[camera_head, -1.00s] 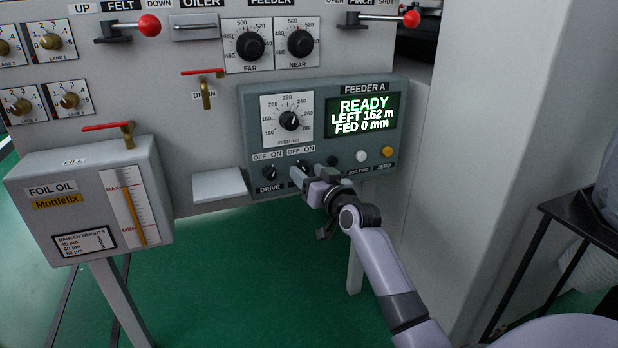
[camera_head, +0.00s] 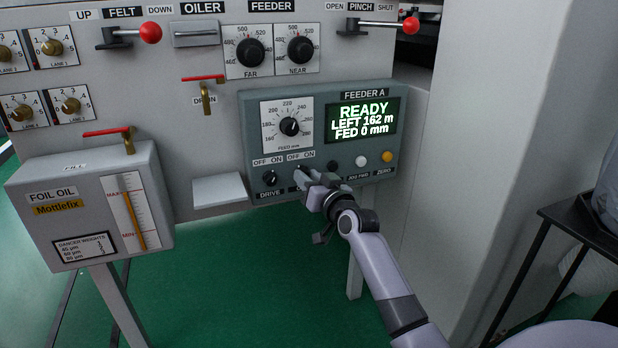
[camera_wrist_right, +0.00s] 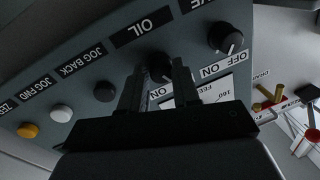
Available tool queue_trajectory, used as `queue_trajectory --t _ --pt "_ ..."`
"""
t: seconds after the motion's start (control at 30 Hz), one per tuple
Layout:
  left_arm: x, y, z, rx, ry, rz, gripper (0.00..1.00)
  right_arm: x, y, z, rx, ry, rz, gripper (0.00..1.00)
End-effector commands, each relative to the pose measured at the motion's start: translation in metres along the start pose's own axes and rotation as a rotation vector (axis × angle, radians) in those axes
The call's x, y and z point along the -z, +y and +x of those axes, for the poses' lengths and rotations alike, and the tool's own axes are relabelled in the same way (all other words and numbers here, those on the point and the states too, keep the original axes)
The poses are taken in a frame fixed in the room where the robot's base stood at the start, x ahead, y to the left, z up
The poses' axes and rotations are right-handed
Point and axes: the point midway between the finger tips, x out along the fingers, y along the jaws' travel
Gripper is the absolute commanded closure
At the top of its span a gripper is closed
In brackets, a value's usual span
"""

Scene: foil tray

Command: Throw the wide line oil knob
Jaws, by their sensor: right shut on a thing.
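The oil knob (camera_wrist_right: 159,68) is a small black rotary knob under the OIL label in the right wrist view. It sits on the grey feeder panel (camera_head: 318,96). My right gripper (camera_wrist_right: 158,82) has its two dark fingers on either side of the knob and is shut on it. In the head view this gripper (camera_head: 302,175) reaches the panel's lower edge and mostly hides the knob. An OFF ON plate shows above it. The knob's exact pointer direction is hard to tell. My left gripper is not in view.
A black jog button (camera_head: 332,167), a white button (camera_head: 361,161) and a yellow button (camera_head: 387,157) lie to the right. The display (camera_head: 362,120) reads READY.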

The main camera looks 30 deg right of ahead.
Motion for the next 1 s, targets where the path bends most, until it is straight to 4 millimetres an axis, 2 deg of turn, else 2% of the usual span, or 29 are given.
queue_trajectory --t 0.4,1.0 --pt "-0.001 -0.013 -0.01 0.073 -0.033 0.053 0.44 -0.001 -0.001 0.0 0.007 0.044 0.342 0.99" --pt "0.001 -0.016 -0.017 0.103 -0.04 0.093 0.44 -0.004 -0.002 0.0 0.017 0.113 0.836 0.99"
